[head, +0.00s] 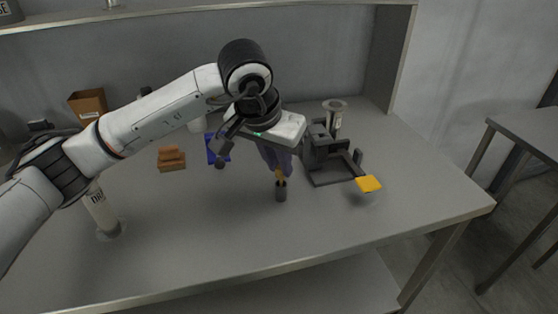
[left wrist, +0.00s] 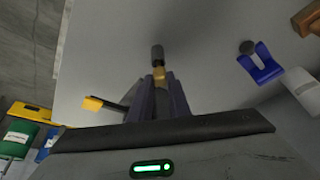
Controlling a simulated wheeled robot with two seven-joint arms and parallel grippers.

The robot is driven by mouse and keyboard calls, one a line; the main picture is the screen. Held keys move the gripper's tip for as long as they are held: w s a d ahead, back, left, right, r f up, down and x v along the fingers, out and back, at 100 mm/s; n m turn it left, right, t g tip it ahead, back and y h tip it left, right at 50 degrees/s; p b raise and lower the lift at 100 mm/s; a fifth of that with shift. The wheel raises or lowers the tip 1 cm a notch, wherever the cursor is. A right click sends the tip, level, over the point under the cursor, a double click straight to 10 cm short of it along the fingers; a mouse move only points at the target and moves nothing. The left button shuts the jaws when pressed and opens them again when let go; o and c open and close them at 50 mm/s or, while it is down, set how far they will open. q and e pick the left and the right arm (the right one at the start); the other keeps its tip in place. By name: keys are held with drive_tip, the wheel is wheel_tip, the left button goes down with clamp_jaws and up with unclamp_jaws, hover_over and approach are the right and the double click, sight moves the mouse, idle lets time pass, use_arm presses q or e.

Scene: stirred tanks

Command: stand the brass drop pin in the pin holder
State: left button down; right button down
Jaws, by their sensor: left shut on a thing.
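My left gripper (head: 279,167) points down over the middle of the table, its purple-grey fingers closed around the brass drop pin (head: 280,177). The pin also shows between the fingertips in the left wrist view (left wrist: 158,73). The pin holder (head: 281,192) looks like a small dark upright cylinder directly under the fingers, and it shows in the left wrist view too (left wrist: 157,52). The pin's lower end meets the holder's top. I cannot tell how deep it sits in it. The pin's upper part is hidden by the fingers. My right gripper is not in view.
A dark fixture (head: 318,155) with a yellow paddle (head: 369,184) stands close to the right. A blue cradle (head: 211,151) and stacked orange-brown blocks (head: 172,165) lie to the left. A labelled white cylinder (head: 103,213) stands under my arm. The table front is clear.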

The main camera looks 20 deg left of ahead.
use_arm(q)
drive_tip(key=shift+f, duration=0.2)
drive_tip(key=c, duration=1.7)
unclamp_jaws()
drive_tip(key=shift+o, duration=0.2)
drive_tip(key=shift+r, duration=0.1)
drive_tip(key=shift+r, duration=0.2)
drive_tip(key=v, duration=1.2)
drive_tip(key=shift+b, duration=0.3)
drive_tip(key=shift+f, duration=0.1)
